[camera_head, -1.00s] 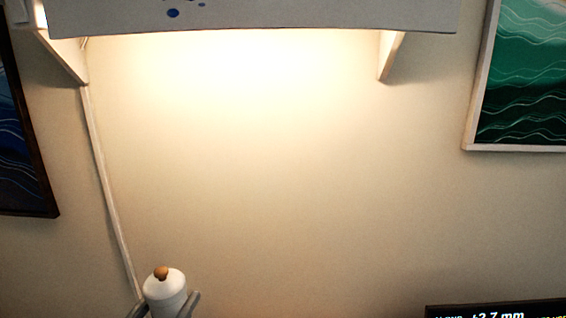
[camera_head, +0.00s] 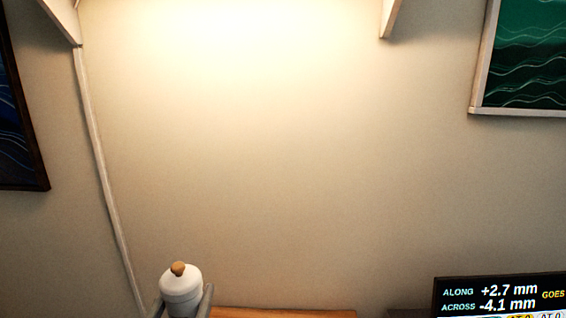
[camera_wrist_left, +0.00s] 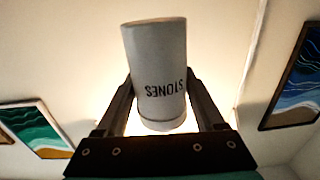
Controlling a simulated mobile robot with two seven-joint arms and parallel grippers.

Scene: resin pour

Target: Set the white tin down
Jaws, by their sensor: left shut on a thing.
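The white tin (camera_head: 181,292) has a lid with a round wooden knob and shows at the bottom left of the head view. My left gripper (camera_head: 184,309) is shut on it, with a grey finger on each side. In the left wrist view the tin (camera_wrist_left: 155,60) sits between the two fingers of my left gripper (camera_wrist_left: 158,97), and the word "STONES" shows upside down on its side. The tin looks upright in the head view. What lies under it is out of the frame. My right gripper is not in view.
A wooden edge (camera_head: 280,313) shows at the bottom, right of the tin. A dark display (camera_head: 500,296) at the bottom right reads "ALONG +2.7 mm" and "ACROSS -4.1 mm". Framed pictures (camera_head: 525,55) hang on the wall, and a pale cable (camera_head: 100,170) runs down it.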

